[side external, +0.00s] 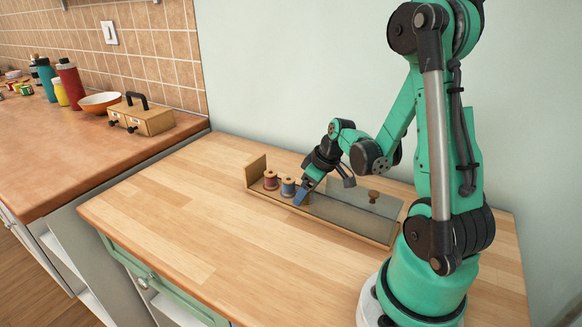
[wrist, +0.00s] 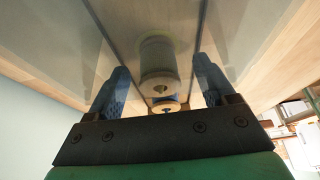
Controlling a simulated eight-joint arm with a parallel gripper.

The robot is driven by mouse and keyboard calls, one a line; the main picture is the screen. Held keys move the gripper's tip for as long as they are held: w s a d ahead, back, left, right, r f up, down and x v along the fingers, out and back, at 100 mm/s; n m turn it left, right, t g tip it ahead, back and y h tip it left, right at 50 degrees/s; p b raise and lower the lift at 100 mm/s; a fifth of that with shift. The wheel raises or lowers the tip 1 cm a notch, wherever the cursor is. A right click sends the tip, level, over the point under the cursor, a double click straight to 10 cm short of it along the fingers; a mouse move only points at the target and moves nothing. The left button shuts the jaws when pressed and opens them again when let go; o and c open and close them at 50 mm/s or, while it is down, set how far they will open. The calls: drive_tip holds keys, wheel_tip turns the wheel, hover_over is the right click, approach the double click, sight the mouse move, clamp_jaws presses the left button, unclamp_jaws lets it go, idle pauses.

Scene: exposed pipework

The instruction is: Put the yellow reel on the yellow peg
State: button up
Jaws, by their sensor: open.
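My gripper (side external: 305,193) is open and points down at the long wooden box (side external: 345,230). In the wrist view its two blue fingers (wrist: 160,70) stand on either side of a dull, greyish-yellow reel (wrist: 158,58), which shows hazily as if through the clear panel. I cannot tell whether the fingers touch anything. A small yellowish patch beside the fingers in the side view may be this reel, mostly hidden. A red reel (side external: 270,181) and a blue reel (side external: 288,187) stand upright at the box's left end. I cannot make out a yellow peg.
A translucent grey panel (side external: 345,212) covers the box's right part, with a brown knob (side external: 374,196) near its right end. The wooden table (side external: 190,230) is clear in front. A counter at left holds bottles, an orange bowl (side external: 100,102) and a wooden case (side external: 140,117).

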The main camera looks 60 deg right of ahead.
drive_tip(key=shift+v, duration=2.8)
drive_tip(key=w+a+r+t, duration=0.1)
drive_tip(key=a+r, duration=0.2)
drive_tip(key=a, duration=0.6)
drive_tip(key=w+a+r+t, duration=0.1)
drive_tip(key=a+r, duration=0.2)
drive_tip(key=a, duration=0.5)
drive_tip(key=shift+w+a+r+t, duration=0.3)
drive_tip(key=shift+a+r, duration=0.05)
